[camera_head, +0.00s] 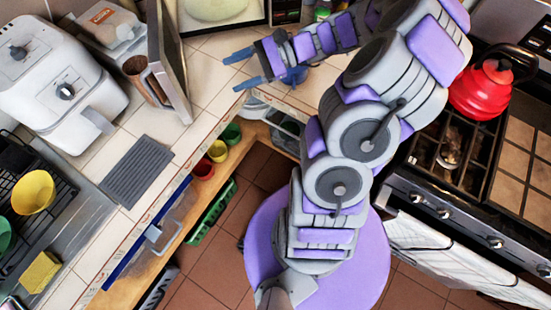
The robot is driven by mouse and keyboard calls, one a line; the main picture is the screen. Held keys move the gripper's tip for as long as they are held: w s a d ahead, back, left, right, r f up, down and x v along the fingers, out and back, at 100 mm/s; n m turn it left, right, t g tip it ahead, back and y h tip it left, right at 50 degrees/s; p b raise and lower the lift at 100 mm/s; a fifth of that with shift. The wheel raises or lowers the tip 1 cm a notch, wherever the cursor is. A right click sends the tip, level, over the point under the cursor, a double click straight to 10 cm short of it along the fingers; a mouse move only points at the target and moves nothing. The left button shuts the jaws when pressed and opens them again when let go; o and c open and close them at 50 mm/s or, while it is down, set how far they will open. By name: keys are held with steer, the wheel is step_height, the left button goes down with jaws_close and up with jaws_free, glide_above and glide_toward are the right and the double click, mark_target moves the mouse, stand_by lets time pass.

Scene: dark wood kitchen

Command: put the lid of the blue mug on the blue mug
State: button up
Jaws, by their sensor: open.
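My gripper (241,70) is above the tiled counter at the upper middle. Its two blue fingers point left and are spread apart, with nothing visible between them. A small blue object (294,76), possibly the blue mug, shows on the counter just below and right of the gripper. My arm hides part of it, and I cannot tell whether it is upright. I cannot make out the lid of the blue mug.
A white air fryer (58,75), a brown mug (144,80) and an upright dark panel (170,58) stand on the left counter. A red kettle (480,90) sits on the stove at right. Tiled counter (215,85) left of the gripper is clear. Colored cups (217,151) sit on a lower shelf.

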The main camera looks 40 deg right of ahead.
steer(key=s+a+r+n+g+h, duration=0.2)
steer(key=s+a+n+g+h, duration=0.7)
steer(key=s+a, duration=0.45)
steer(key=s+d+n+t+h, duration=0.1)
steer(key=s+d+n+h, duration=0.2)
steer(key=s, duration=0.3)
steer(key=s+d+n+t+h, duration=0.1)
steer(key=s+d+n+h, duration=0.1)
steer(key=s, duration=0.4)
steer(key=shift+s+d+r+n+h, duration=0.15)
steer(key=shift+d+r+n+h, duration=0.3)
steer(key=shift+n, duration=0.65)
